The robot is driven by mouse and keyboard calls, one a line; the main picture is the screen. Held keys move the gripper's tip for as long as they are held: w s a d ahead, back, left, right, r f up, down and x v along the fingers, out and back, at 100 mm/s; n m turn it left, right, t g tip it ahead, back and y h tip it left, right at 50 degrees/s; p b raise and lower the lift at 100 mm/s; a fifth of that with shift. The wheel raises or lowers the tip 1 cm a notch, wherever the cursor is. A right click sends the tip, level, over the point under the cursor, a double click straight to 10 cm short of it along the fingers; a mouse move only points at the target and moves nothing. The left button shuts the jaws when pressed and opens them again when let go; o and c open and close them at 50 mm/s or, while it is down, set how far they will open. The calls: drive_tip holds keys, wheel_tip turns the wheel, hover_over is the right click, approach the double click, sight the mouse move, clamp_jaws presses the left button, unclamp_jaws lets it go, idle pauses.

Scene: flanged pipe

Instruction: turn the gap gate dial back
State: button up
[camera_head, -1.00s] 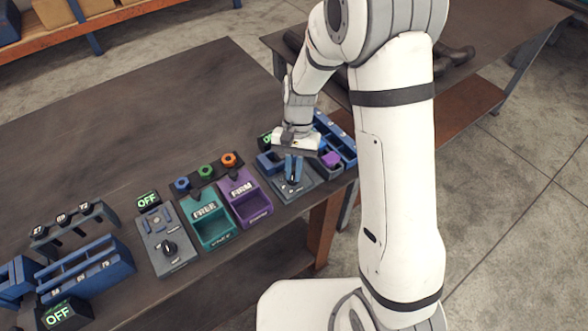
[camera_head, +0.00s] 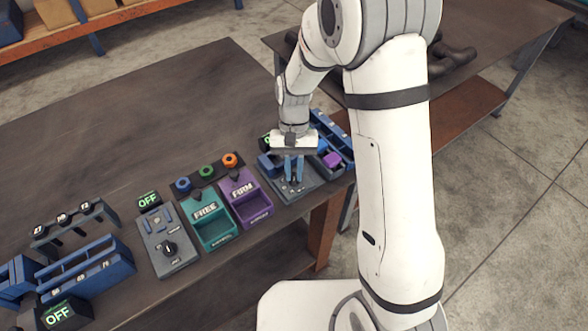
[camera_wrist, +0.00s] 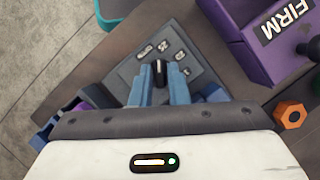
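A grey dial panel (camera_head: 308,184) sits near the right end of the table's front edge. Its small black knob (camera_wrist: 160,72) with a pale pointer line shows in the wrist view, with letter labels beside it. My gripper (camera_head: 294,180) points down at this panel. In the wrist view its two blue fingers (camera_wrist: 161,80) flank the knob closely and seem shut on it. The head view shows the fingers at the panel, hiding most of the knob. A lit display behind my gripper is mostly hidden.
The purple FIRM box (camera_head: 243,198) and teal FREE box (camera_head: 208,222) stand left of the panel. A second grey dial panel (camera_head: 172,262) is farther left. Blue trays (camera_head: 335,140) with a purple block (camera_head: 332,160) lie just right. The table's back is clear.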

drive_tip(key=o, duration=0.3)
drive_tip(key=shift+o, duration=0.2)
drive_tip(key=v, duration=0.7)
drive_tip(key=shift+r+b, duration=0.35)
drive_tip(key=shift+w, duration=0.15)
drive_tip(key=s+d+r+t, duration=0.7)
drive_tip(key=s+d+r, duration=0.4)
drive_tip(key=s+d, duration=0.3)
drive_tip(key=shift+s+d, duration=0.2)
drive_tip(key=shift+s, duration=0.85)
